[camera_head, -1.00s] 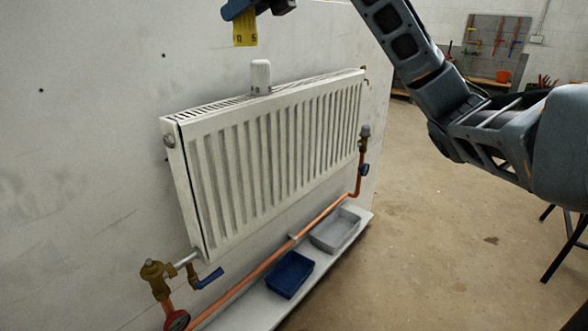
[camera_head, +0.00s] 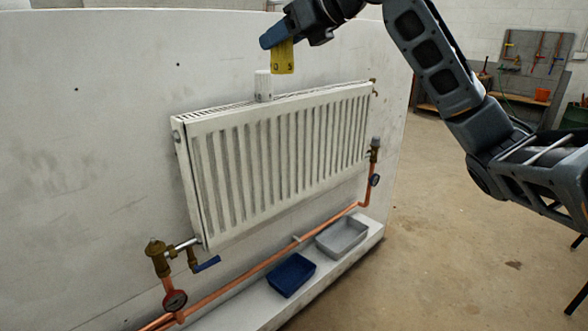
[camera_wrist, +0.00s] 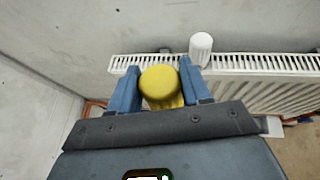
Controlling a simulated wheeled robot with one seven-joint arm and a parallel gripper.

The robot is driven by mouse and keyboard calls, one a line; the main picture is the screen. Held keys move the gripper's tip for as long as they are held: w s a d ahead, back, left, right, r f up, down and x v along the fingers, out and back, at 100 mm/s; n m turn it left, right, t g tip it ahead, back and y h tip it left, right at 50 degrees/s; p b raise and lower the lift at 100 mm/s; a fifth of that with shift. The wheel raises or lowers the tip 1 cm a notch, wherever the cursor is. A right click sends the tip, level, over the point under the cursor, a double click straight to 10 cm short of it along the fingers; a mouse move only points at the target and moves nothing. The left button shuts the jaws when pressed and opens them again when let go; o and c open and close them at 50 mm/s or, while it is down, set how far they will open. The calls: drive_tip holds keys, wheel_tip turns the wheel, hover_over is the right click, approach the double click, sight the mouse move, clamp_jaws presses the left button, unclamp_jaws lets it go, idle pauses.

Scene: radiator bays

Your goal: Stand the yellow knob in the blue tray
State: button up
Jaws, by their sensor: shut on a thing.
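The yellow knob (camera_head: 283,58) is held in my gripper (camera_head: 276,36), above the top of the radiator. In the wrist view the knob (camera_wrist: 159,82) sits between the two blue fingers, which are shut on it. Dark marks show on its side in the head view. The blue tray (camera_head: 292,275) lies on the white ledge below the radiator, well below my gripper, and looks empty. The tray is not clearly seen in the wrist view.
A white knob (camera_head: 263,86) stands on the radiator's (camera_head: 280,150) top edge, close to the yellow knob. A grey tray (camera_head: 342,237) lies right of the blue tray. A copper pipe (camera_head: 270,267) runs behind the trays. Brass valves (camera_head: 158,258) and a red gauge (camera_head: 175,301) are at lower left.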

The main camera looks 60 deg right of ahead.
drive_tip(key=w+a+f+h, duration=0.1)
drive_tip(key=a+f, duration=1)
drive_tip(key=f, duration=0.3)
drive_tip(key=w+a+f+m, duration=0.1)
drive_tip(key=w+a+f, duration=0.1)
drive_tip(key=a+f, duration=0.9)
drive_tip(key=w+a+f+m+h, duration=0.1)
drive_tip(key=w+a+f, duration=0.1)
drive_tip(key=a+f, duration=0.9)
wheel_tip(320, 180, down, 7)
drive_tip(key=shift+w+f+g+h, duration=0.1)
drive_tip(key=shift+w+g+h, duration=0.05)
drive_tip(key=shift+g+h, duration=0.15)
drive_tip(key=shift+d, duration=0.1)
